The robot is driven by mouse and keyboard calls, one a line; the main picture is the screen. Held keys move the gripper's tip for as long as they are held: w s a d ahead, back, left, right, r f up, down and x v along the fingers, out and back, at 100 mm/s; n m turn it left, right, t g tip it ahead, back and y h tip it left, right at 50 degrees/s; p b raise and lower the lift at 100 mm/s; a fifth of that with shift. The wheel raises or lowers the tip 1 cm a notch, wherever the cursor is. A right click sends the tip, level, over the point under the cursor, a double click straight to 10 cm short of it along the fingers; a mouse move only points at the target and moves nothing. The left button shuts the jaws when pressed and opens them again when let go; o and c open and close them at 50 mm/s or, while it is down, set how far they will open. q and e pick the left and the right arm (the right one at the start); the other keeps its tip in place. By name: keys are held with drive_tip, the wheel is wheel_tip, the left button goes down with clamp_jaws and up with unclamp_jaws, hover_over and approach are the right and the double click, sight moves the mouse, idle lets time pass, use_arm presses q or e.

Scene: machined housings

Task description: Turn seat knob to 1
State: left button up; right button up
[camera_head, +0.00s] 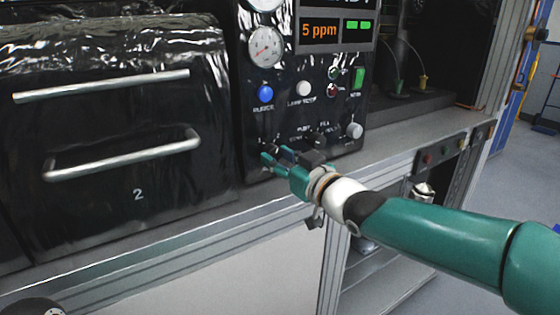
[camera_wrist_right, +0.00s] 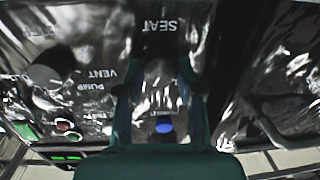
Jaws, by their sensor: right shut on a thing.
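The seat knob (camera_wrist_right: 158,72) is a dark knob below the upside-down SEAT label (camera_wrist_right: 161,25) in the right wrist view. My right gripper (camera_wrist_right: 160,90) has its two teal fingers on either side of this knob and is shut on it. In the head view my right gripper (camera_head: 275,156) is at the lower left of the black control panel (camera_head: 290,70) and hides the knob. The knob's pointer and number marks cannot be read. My left gripper is not in view.
A blue button (camera_head: 265,93), a white button (camera_head: 303,88), a dark knob (camera_head: 317,138) and a pale knob (camera_head: 354,130) are nearby on the panel. Left of it is a glossy black unit with metal handles (camera_head: 125,155). A grey ledge (camera_head: 400,138) runs below.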

drive_tip(key=n+b, duration=0.2)
drive_tip(key=n, duration=0.2)
drive_tip(key=shift+n, duration=0.4)
drive_tip(key=n+b, duration=0.2)
drive_tip(key=n, duration=0.3)
drive_tip(key=shift+a+h, duration=0.1)
drive_tip(key=shift+h, duration=0.3)
drive_tip(key=shift+f+n, duration=0.1)
drive_tip(key=shift+n, duration=0.3)
drive_tip(key=o, duration=1.2)
drive_tip(key=shift+c, duration=0.2)
drive_tip(key=shift+s, duration=0.1)
drive_tip(key=shift+s+d+r, duration=0.2)
drive_tip(key=shift+s+d, duration=0.15)
drive_tip(key=shift+s, duration=0.1)
drive_tip(key=v, duration=1)
drive_tip(key=shift+s+d, duration=0.15)
drive_tip(key=shift+s, duration=0.2)
